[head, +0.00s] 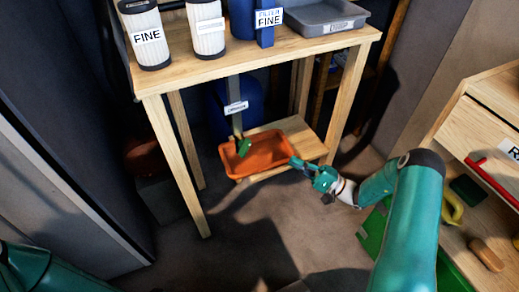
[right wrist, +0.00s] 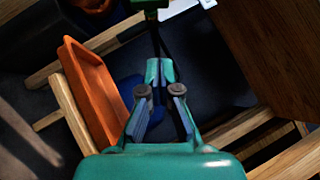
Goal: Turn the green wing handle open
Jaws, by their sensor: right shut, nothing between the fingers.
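The green wing handle (head: 243,147) is small and sits below a labelled vertical pipe (head: 236,105), above the orange tray, under the wooden table. In the right wrist view a green part (right wrist: 150,4), likely the handle, shows at the top edge, cut off by the frame. My right gripper (head: 293,161) is at the right rim of the tray, to the right of the handle and apart from it. In the right wrist view its fingertips (right wrist: 160,66) meet, with nothing held. My left gripper is out of view.
The orange tray (head: 270,143) lies on the low wooden shelf (head: 308,140). Table legs (head: 346,100) stand on both sides. Filters (head: 146,35) and a grey tray (head: 325,17) stand on the tabletop. A wooden drawer unit (head: 483,115) is at the right.

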